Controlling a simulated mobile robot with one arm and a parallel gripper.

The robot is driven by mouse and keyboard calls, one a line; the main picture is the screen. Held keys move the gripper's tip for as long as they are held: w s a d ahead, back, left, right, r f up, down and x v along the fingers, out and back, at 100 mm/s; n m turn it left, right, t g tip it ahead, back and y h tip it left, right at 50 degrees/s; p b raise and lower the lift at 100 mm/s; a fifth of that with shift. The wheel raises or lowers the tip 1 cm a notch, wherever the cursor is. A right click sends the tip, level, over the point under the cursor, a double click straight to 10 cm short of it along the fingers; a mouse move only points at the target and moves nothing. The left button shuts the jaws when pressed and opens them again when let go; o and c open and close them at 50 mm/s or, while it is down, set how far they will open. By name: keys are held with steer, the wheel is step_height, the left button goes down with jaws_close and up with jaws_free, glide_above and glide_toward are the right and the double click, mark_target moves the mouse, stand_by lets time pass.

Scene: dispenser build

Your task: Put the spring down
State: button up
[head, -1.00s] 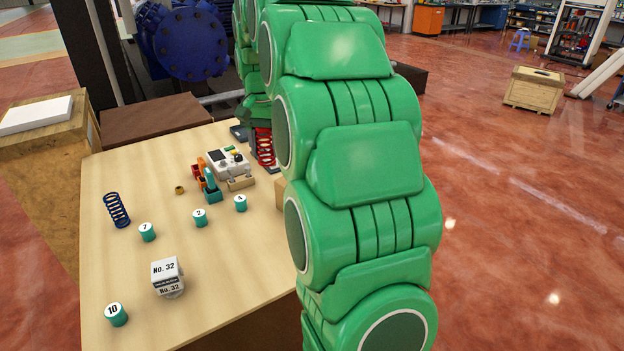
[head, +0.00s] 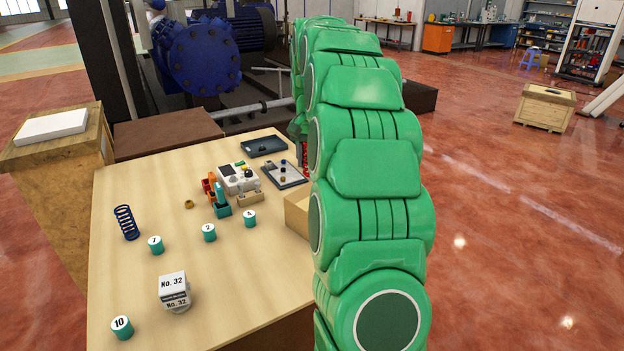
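A thin red sliver, seemingly the red spring (head: 305,155), shows at the left edge of my green arm, past the far right part of the table. The rest of it is hidden behind the arm. My gripper's fingers are hidden there too, so their grip does not show.
A dark tray (head: 263,146) and a grey plate with small parts (head: 287,175) lie at the table's far right. A white control box (head: 239,179), colored bins (head: 216,196), numbered teal cylinders (head: 209,232) and a white No. 32 block (head: 174,291) stand nearer. The front middle is clear.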

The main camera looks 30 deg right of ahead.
steer(key=shift+f, duration=2.85)
steer(key=shift+f, duration=0.1)
steer(key=o, duration=0.8)
steer(key=shift+o, duration=0.2)
step_height(320, 180, up, 12)
steer(key=shift+f, duration=0.2)
steer(key=shift+r, duration=0.3)
